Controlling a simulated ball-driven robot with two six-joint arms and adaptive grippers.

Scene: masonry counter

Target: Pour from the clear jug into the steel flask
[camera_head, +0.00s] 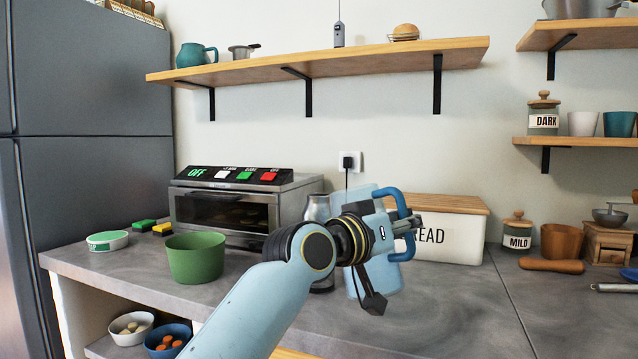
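The clear jug (355,290) is pale blue and see-through, with a blue handle (398,257) on its right side. It appears roughly upright, in front of the bread box. My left gripper (408,225) is in front of the jug, with its fingertips at the upright part of the handle. The gripper's body hides the middle of the jug, and I cannot tell whether the fingers are shut on the handle. The steel flask (317,208) stands just left of the jug, mostly hidden behind my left wrist. My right gripper is not in view.
A green bowl (196,259) and a toaster oven (228,213) are to the left. The bread box (459,236) is behind the jug. A MILD jar (517,236), a brown pot (562,240) and a rolling pin (551,266) are at right. The front right counter is clear.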

